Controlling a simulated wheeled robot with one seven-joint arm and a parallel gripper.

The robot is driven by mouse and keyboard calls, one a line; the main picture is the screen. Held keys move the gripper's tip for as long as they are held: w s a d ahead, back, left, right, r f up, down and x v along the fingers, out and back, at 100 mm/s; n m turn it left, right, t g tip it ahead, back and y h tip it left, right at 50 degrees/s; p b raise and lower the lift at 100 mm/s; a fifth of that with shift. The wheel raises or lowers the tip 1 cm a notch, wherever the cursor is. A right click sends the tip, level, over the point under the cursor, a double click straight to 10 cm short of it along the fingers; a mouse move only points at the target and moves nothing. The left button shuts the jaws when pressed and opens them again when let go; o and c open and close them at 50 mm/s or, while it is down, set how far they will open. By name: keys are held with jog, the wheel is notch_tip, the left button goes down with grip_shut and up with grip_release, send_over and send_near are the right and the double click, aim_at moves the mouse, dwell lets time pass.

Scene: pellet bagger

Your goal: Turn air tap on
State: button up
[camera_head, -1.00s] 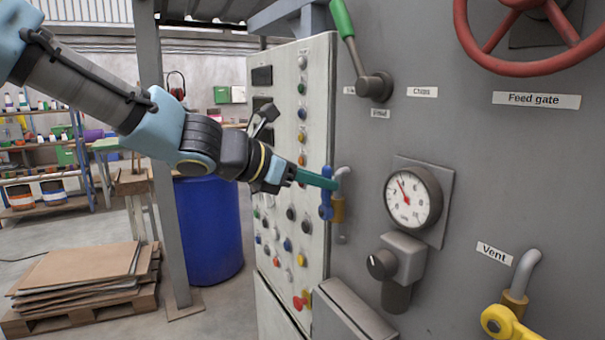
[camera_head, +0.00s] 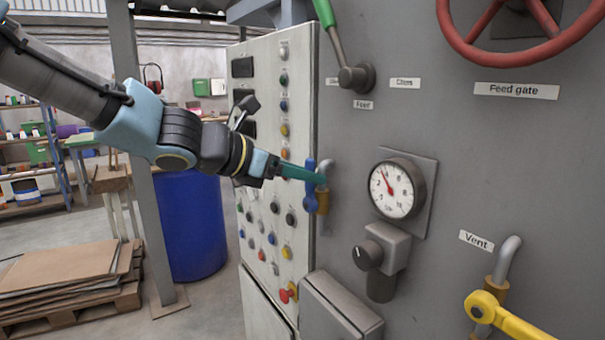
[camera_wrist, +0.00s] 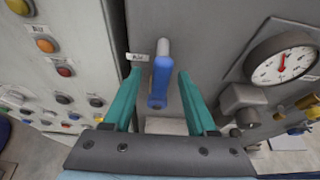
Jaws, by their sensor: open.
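The air tap has a blue lever handle (camera_head: 311,200) on a brass body (camera_head: 323,202) with a grey bent pipe, on the grey machine panel beside the control cabinet. Its handle hangs downward in the head view. My gripper (camera_head: 320,180) reaches it from the left, with its green fingers at the handle's height. In the wrist view, the blue handle (camera_wrist: 160,85) stands between the two open, parallel fingers of my gripper (camera_wrist: 160,76), with a gap on each side. An "Air" label (camera_wrist: 138,57) is beside the tap. The fingers partly hide the tap in the head view.
A pressure gauge (camera_head: 397,189) and a regulator knob (camera_head: 368,255) are right of the tap. The yellow-handled vent tap (camera_head: 510,318) is lower right. The button cabinet (camera_head: 275,130) stands close on the left, and a grey box (camera_head: 340,305) juts out below.

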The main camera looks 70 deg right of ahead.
jog(key=b+v, duration=0.1)
jog(key=v, duration=0.9)
jog(key=shift+w+a+b, duration=0.2)
jog(key=shift+a+b, duration=0.15)
jog(key=shift+b, duration=0.05)
jog(key=shift+r, duration=0.1)
